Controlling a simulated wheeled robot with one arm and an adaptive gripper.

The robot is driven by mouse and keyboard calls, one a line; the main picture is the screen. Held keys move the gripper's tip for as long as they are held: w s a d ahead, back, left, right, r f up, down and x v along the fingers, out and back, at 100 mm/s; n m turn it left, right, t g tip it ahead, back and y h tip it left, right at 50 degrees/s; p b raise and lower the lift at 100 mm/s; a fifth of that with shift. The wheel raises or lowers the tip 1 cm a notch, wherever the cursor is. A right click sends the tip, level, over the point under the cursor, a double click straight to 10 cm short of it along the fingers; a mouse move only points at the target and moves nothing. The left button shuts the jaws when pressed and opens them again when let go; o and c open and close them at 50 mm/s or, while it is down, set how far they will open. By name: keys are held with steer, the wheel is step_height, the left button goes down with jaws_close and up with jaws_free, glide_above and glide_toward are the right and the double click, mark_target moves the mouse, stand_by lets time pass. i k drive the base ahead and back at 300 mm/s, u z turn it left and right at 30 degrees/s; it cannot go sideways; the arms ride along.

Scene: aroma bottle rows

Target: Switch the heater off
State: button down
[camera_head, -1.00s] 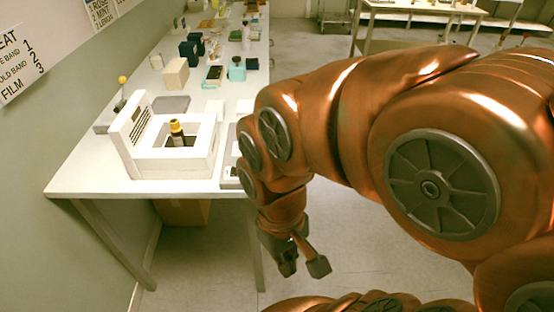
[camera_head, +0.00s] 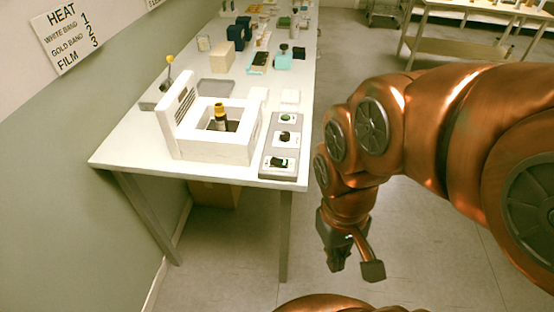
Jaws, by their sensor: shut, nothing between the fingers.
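The heater (camera_head: 208,148) is a white open-topped box on the near end of the table. Its slotted lid stands upright on the left. Just right of the heater is a grey control panel (camera_head: 266,148) with a green round button (camera_head: 286,118), a black knob (camera_head: 285,136) and a black switch-like control (camera_head: 278,162) at the near end. Their settings are too small to read. My gripper (camera_head: 354,267) is shut and empty, hanging low over the floor, right of the table and apart from the panel.
The white table (camera_head: 118,150) ends close to the panel's near and right edges. A wall sign (camera_head: 66,35) reads HEAT, with numbers 1 to 3. A grey tray (camera_head: 216,89), boxes and bottles stand farther back. Open floor lies right of the table.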

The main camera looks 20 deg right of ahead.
mark_target(276, 162)
steer(key=u, duration=2.2)
steer(key=k, duration=0.8)
steer(key=z, duration=0.55)
steer(key=i, duration=0.5)
